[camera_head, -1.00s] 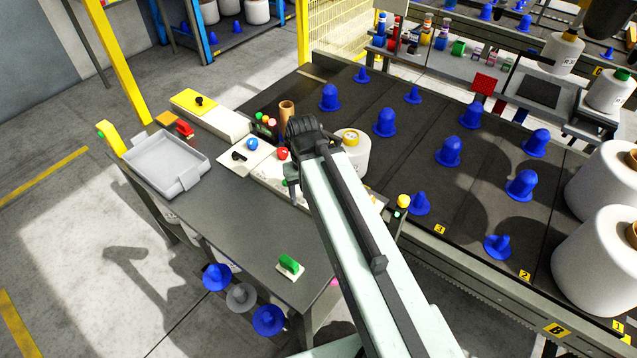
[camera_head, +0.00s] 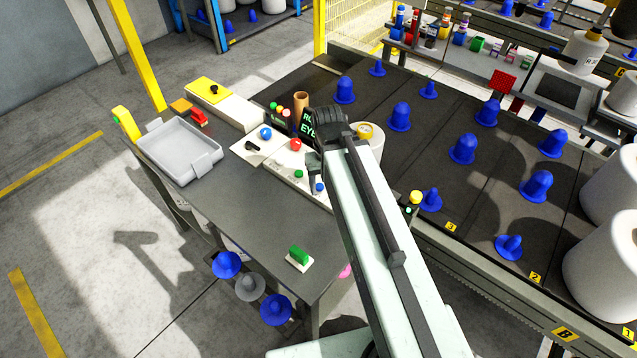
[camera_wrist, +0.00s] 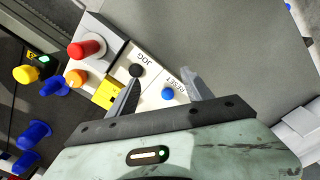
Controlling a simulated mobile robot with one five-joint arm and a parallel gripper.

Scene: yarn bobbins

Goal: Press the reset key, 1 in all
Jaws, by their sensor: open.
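The reset key is a blue round button (camera_wrist: 168,95) on a white panel, beside the printed word RESET in the wrist view. A black button (camera_wrist: 136,71) with the word JOG sits next to it. My gripper (camera_wrist: 161,76) is open and empty, its two fingers spread on either side of the blue button in the picture. I cannot tell the height gap; no contact shows. In the head view my gripper (camera_head: 315,178) is over the white panel at the table's back edge. A small blue button (camera_head: 319,187) shows beside it, its label unreadable.
A red mushroom button (camera_wrist: 86,48) and a yellow square (camera_wrist: 106,92) are near the keys. The dark table (camera_head: 250,215) between is clear. Blue cones (camera_head: 400,117) stand behind.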

